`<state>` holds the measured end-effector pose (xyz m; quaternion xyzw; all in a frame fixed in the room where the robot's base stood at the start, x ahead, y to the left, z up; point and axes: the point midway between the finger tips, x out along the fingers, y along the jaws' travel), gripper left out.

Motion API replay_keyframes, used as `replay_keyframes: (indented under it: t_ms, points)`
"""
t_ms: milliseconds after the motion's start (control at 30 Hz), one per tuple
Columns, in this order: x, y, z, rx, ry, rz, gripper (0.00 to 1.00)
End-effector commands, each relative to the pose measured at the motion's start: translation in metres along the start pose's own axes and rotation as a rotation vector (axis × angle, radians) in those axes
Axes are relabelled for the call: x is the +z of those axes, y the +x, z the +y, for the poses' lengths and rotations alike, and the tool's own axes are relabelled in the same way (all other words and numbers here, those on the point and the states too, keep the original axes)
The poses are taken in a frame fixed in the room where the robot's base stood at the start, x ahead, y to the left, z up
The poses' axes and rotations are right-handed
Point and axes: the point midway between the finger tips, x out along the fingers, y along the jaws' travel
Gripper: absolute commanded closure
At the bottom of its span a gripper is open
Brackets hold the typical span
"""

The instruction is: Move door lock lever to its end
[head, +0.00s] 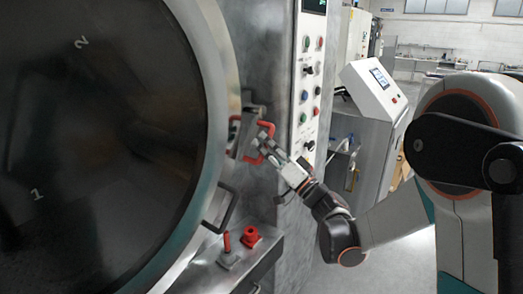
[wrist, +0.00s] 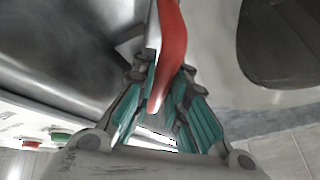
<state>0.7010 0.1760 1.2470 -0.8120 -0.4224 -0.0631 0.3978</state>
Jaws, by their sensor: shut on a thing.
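The door lock lever is a red handle (head: 263,151) beside the right rim of the large round door (head: 120,150) in the head view. In the wrist view the red lever (wrist: 172,50) comes down from the top and its end lies between the fingers. My gripper (head: 268,148) reaches it from the lower right. My gripper (wrist: 165,95) shows teal finger pads on both sides of the lever and is shut on it. The lever's mount is partly hidden behind the handle and fingers.
A dark door handle (head: 224,207) sits on the rim below the lever. A red knob (head: 250,236) and a small red lever (head: 227,242) stand on a ledge lower down. A button panel (head: 309,85) rises behind my gripper. A control cabinet (head: 375,90) stands right, with open floor beyond.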

Motion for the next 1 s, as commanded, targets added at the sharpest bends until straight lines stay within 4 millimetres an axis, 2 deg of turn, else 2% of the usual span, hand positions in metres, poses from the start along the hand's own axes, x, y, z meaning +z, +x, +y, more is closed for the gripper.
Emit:
replay_keyframes:
  t_ms: [33, 400, 700, 1000]
  points:
    - [0.001, -0.003, 0.008, -0.015, -0.039, -0.008, 1.0]
    - [-0.009, -0.004, 0.035, -0.152, -0.338, -0.075, 1.0]
    - [-0.018, -0.003, 0.049, -0.23, -0.507, -0.112, 1.0]
    - [-0.022, -0.002, 0.054, -0.265, -0.582, -0.128, 1.0]
